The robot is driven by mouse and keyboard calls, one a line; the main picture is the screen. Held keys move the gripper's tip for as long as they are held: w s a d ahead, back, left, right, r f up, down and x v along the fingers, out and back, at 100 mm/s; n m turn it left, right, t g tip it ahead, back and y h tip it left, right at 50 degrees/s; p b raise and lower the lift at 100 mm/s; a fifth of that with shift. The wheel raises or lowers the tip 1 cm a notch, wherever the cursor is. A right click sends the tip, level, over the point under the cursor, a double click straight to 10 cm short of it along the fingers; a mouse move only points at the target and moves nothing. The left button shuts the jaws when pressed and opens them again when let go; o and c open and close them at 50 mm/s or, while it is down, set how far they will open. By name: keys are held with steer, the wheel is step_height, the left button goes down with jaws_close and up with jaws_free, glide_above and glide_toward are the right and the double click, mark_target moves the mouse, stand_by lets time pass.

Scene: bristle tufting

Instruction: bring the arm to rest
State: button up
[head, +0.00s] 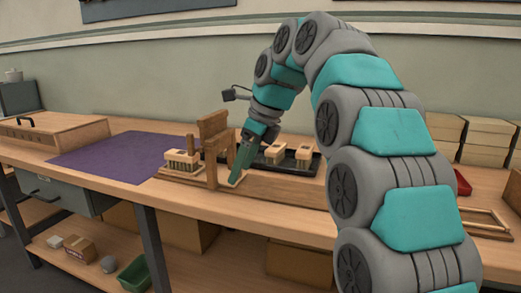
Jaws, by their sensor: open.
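My arm rises from the lower right, arches over the bench and reaches down to its middle. My gripper (240,165) points down at the right end of a wooden fixture (213,140) on a light base board. Its fingers are small here, and I see nothing held between them.
A black tray (313,168) with pale blocks stands just right of my gripper. A purple mat (115,155) lies clear on the left, beside a wooden box (55,135). Stacked boxes (485,140) and a wooden frame (485,222) are at the right. A green bin (135,273) is on the lower shelf.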

steer(key=s+d+f+n+g+h, duration=0.1)
steer(key=s+d+f+n, duration=0.5)
steer(key=s+f, duration=0.3)
steer(key=s+d+f+n+g+h, duration=0.1)
steer(key=s+d+f+n, duration=0.5)
steer(key=s, duration=0.9)
steer(key=s+d+f+n+g+h, duration=0.1)
steer(key=s+d+f+n+h, duration=0.1)
steer(key=s+d+f+n, duration=0.5)
steer(key=s+f+n, duration=0.3)
steer(key=s+f, duration=0.1)
steer(key=s, duration=0.1)
steer(key=shift+f, duration=0.3)
